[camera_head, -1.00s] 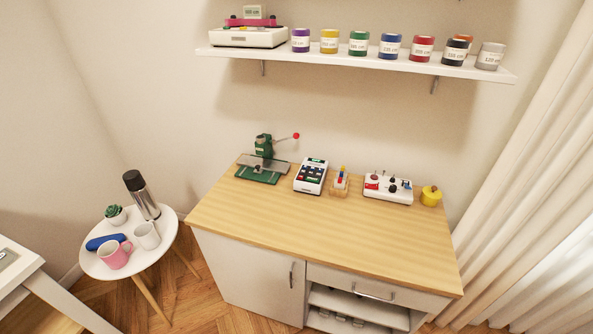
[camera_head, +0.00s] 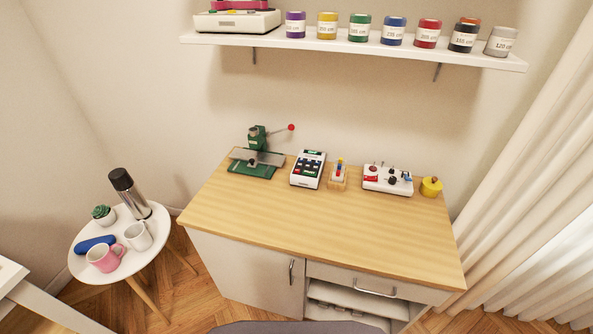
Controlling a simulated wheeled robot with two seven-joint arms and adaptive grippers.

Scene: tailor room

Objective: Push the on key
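A white device with a keypad of dark, red and green keys and a small green display (camera_head: 308,169) stands toward the back of the wooden cabinet top (camera_head: 320,225). Its key labels are too small to read, so I cannot tell which is the on key. A white box with knobs and a red part (camera_head: 388,180) stands to its right. Neither of my grippers is in view.
A green press with a red-tipped lever (camera_head: 257,152) stands left of the keypad device. A small wooden holder (camera_head: 339,177) and a yellow pot (camera_head: 431,187) stand to the right. The front cabinet top is clear. A round side table (camera_head: 137,262) holds mugs and a flask. A shelf (camera_head: 350,45) hangs above.

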